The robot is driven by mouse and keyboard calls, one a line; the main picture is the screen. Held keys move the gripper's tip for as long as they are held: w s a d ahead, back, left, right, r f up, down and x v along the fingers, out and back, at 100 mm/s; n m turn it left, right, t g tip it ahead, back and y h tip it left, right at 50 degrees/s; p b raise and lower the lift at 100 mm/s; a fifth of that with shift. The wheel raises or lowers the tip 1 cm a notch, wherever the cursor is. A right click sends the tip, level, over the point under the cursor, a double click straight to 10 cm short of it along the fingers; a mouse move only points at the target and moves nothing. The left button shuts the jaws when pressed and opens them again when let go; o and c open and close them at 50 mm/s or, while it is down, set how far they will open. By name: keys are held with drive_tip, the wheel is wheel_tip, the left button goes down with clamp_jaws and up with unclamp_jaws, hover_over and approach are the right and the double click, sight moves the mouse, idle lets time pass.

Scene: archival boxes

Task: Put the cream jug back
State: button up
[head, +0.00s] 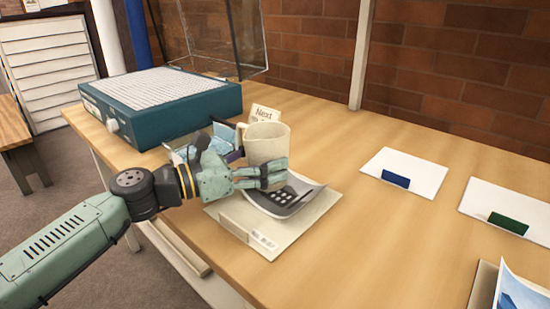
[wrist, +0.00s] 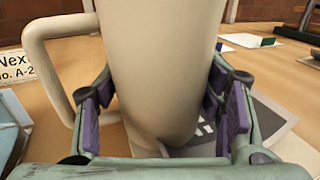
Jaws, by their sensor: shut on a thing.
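The cream jug (head: 266,143) is upright between the fingers of my gripper (head: 262,174), above or on a flat cream folder (head: 225,213) with a dark printed sheet (head: 285,200) on it. I cannot tell whether its base touches the sheet. In the wrist view the jug (wrist: 160,65) fills the middle, its handle (wrist: 35,75) to the left. The purple finger pads of my gripper (wrist: 165,112) press on both its sides.
A teal box with a ribbed white top (head: 165,100) stands at the back left. A card reading "Next" (head: 265,114) stands behind the jug. White cards with a blue holder (head: 396,180) and a green holder (head: 508,223) lie to the right. The table between is clear.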

drive_tip(key=shift+f, duration=0.2)
drive_tip(key=shift+f+b, duration=0.2)
drive_tip(key=shift+b, duration=0.1)
drive_tip(key=o, duration=1.5)
drive_tip(key=shift+c, duration=0.2)
drive_tip(key=shift+r, duration=0.1)
